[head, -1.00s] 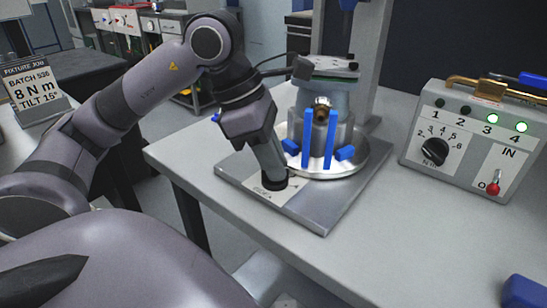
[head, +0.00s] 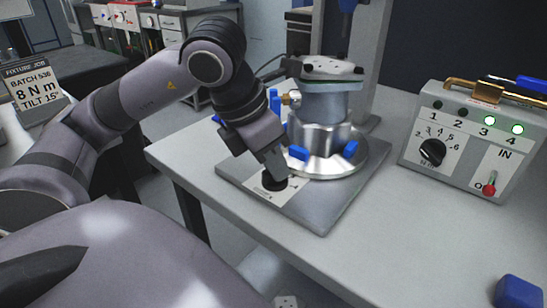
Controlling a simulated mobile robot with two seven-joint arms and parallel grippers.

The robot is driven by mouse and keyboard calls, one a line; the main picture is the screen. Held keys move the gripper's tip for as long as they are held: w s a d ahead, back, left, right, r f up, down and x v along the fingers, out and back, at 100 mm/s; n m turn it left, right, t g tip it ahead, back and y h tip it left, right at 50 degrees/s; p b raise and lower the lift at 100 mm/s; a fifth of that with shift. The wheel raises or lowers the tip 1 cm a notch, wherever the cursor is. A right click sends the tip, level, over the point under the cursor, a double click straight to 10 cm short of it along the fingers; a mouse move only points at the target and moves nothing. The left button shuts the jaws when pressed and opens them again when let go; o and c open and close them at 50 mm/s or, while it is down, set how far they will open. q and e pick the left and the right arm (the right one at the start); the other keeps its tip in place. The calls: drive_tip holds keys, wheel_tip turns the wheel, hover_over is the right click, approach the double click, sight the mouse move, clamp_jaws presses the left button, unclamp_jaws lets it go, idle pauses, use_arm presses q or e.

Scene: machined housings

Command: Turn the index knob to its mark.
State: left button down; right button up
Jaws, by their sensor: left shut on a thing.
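The index knob (head: 274,183) is a small black knob on a pale label plate at the front left of the grey fixture base. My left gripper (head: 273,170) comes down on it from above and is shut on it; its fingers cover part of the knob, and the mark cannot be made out. The metal housing (head: 322,105) stands on a round silver turntable (head: 335,165) beside the knob. A brass fitting (head: 290,98) and blue posts (head: 275,102) now show at its left side. My right gripper is not in view.
A grey control box (head: 470,150) with a black dial, red-tipped switch and lamps 3 and 4 lit green stands at the right. A sign (head: 35,85) reads "8 N m, TILT 15°". A blue block (head: 519,293) lies at bottom right. The front table is clear.

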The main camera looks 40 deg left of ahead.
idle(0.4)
use_arm(q)
drive_tip(key=c, duration=1.1)
unclamp_jaws()
drive_tip(key=shift+c, duration=0.2)
drive_tip(key=p+v, duration=0.1)
drive_tip(key=v, duration=0.6)
drive_tip(key=shift+p, duration=0.4)
drive_tip(key=shift+r, duration=0.1)
